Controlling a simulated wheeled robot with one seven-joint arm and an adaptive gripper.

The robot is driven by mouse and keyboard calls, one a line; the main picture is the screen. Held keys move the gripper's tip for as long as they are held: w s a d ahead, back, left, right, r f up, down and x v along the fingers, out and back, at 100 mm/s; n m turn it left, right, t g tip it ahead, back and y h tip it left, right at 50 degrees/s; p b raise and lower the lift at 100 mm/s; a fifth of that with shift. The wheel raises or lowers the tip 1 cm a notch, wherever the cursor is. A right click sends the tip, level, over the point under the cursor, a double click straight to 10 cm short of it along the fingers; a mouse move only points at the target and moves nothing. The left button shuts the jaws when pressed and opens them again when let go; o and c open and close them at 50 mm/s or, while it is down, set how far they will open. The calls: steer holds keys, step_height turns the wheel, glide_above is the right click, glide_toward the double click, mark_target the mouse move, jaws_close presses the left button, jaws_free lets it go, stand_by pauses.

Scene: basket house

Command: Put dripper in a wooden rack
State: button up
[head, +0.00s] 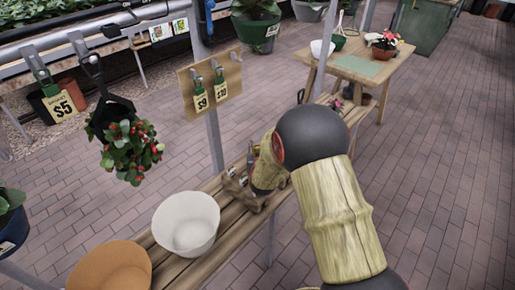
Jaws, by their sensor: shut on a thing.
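The wooden rack (248,200) stands on the slatted wooden bench, just behind the white bowl, with several small grey and metallic pieces at it. My gripper (245,172) is at the rack, low over the bench, and my wrist hides much of it. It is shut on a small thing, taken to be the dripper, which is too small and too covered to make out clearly. I cannot tell whether the held thing touches the rack or is inside it.
A white bowl (186,226) and an orange-brown bowl (110,268) stand on the bench (170,262) in front of the rack. A price board (209,84) on a post rises behind. A hanging berry plant (130,150) is at left. A second table (352,68) stands behind.

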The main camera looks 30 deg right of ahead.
steer(key=shift+s+f, duration=0.15)
steer(key=shift+f, duration=0.2)
steer(key=o, duration=0.8)
steer(key=shift+s+f, duration=0.15)
steer(key=shift+f, duration=0.1)
steer(key=shift+o, duration=0.3)
steer(key=shift+a, duration=0.1)
steer(key=shift+s+f, duration=0.1)
steer(key=shift+s, duration=0.05)
steer(key=r+v, duration=0.1)
steer(key=v, duration=1)
steer(key=shift+r, duration=0.35)
steer(key=shift+a, duration=0.1)
